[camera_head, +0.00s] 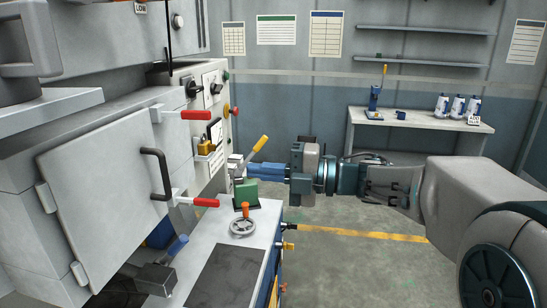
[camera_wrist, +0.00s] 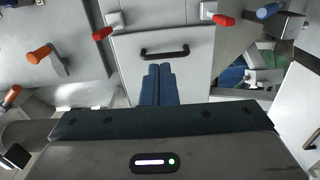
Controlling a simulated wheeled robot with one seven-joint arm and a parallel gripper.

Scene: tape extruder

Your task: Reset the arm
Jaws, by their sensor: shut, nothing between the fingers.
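My gripper (camera_head: 252,169) reaches in from the right in the head view, its blue fingers level and pointing left toward the machine. In the wrist view the blue fingers (camera_wrist: 159,68) lie side by side, shut and empty. A grey door with a black handle (camera_head: 158,173) is on the machine's front. The door handle also shows in the wrist view (camera_wrist: 165,53), beyond the fingertips. A yellow-handled lever (camera_head: 258,144) stands close to the fingertips in the head view; whether they touch cannot be told.
Red-handled latches (camera_head: 197,115) (camera_head: 205,202) stick out beside the door. A table (camera_head: 419,122) with bottles stands at the back. The floor (camera_head: 345,265) below my arm is clear.

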